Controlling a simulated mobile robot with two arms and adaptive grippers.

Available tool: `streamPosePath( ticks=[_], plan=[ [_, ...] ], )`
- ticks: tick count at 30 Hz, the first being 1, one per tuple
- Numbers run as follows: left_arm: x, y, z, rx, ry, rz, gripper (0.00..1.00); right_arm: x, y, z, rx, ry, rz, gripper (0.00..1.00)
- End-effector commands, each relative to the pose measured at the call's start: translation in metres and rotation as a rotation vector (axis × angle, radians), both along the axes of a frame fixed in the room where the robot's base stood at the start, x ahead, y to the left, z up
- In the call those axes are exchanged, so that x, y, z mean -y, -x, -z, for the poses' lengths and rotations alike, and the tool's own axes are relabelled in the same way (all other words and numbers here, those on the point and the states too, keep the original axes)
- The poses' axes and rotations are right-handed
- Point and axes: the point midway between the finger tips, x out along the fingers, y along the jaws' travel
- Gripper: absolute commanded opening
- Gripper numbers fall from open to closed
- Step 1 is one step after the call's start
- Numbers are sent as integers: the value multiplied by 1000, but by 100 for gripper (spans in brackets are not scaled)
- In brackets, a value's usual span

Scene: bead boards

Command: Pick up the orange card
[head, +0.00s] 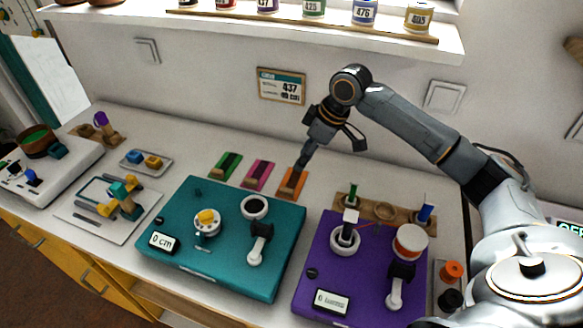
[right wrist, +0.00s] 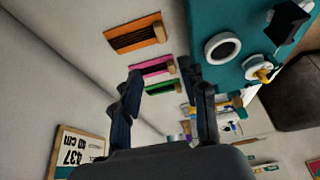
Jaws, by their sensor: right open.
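The orange card (head: 291,185) lies on the white counter against the back, the rightmost of three coloured cards. In the right wrist view the orange card (right wrist: 150,28) shows at the top, dark ribbed across its middle with a tan block at one end, beyond the fingertips. My right gripper (head: 328,156) is open and empty. In the head view one finger overlaps the far end of the orange card; contact cannot be told. Its spread fingers (right wrist: 160,80) show in the right wrist view, with the pink card (right wrist: 151,68) near the gap. My left gripper is not in view.
A green card (head: 226,164) lies left of the pink one. A teal board (head: 180,215) and a purple board (head: 318,240) with fittings stand in front. A wooden rack (head: 384,212) with spools is at the right. A sign (head: 282,86) hangs on the wall.

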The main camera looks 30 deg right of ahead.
Motion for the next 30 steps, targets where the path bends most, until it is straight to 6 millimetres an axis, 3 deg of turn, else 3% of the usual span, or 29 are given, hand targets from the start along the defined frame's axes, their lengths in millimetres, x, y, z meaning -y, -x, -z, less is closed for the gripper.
streamPosePath(
  ticks=[3,7,13,20,30],
  plan=[
    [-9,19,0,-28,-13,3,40,-4,-3,12,-5,-1,-1,43],
    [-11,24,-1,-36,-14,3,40,-11,-10,36,-6,-2,-1,43],
    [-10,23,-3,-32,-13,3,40,-19,-20,68,-4,-1,1,43],
    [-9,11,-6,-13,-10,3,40,-23,-24,84,-3,0,0,43],
    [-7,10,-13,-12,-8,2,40,-36,-32,125,-2,1,0,43]
  ],
)
